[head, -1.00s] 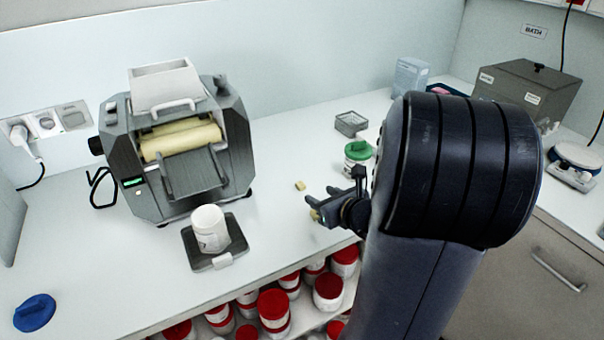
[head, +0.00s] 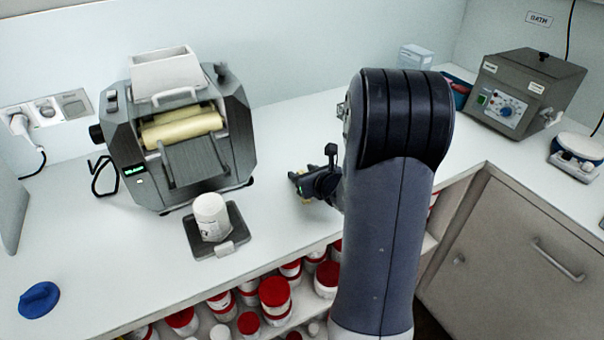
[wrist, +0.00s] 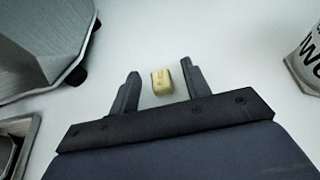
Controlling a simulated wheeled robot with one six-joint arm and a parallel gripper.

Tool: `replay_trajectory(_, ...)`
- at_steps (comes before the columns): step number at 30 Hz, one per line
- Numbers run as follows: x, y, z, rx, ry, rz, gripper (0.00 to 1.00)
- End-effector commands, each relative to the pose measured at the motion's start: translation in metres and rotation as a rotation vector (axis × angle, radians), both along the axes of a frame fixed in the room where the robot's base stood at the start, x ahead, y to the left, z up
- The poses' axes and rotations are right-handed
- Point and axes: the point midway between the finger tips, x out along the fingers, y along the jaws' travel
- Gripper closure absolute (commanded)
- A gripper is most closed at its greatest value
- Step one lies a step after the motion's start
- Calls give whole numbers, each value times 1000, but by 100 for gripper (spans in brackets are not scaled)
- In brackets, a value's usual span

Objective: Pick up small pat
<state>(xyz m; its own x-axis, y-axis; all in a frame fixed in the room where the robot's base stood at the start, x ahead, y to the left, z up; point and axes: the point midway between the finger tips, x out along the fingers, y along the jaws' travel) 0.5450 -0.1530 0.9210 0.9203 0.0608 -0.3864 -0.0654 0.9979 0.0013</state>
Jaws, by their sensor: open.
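The small pat, a pale yellow block (wrist: 162,82), lies on the white bench top in the wrist view. My gripper (wrist: 160,70) is open, with one finger on each side of the pat. There is a visible gap between the pat and each finger. In the head view my gripper (head: 298,187) is low over the bench, right of the mill, and I cannot pick out the pat there.
The grey mill (head: 235,125) with cream rollers stands to the left. A white jar (head: 211,217) sits on a dark pad (head: 203,247) before it. In the wrist view a labelled jar (wrist: 306,62) stands at right. Red-lidded tubs (head: 275,292) fill the shelf below. A blue lid (head: 38,300) lies far left.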

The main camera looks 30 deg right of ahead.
Motion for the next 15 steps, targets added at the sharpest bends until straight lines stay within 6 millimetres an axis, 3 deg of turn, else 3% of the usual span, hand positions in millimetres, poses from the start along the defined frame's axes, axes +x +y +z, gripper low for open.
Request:
replay_trajectory(7, 2, 0, 0, -1, -2, -1, 55)
replay_trajectory(15, 1, 0, 1, -1, -3, -1, 77)
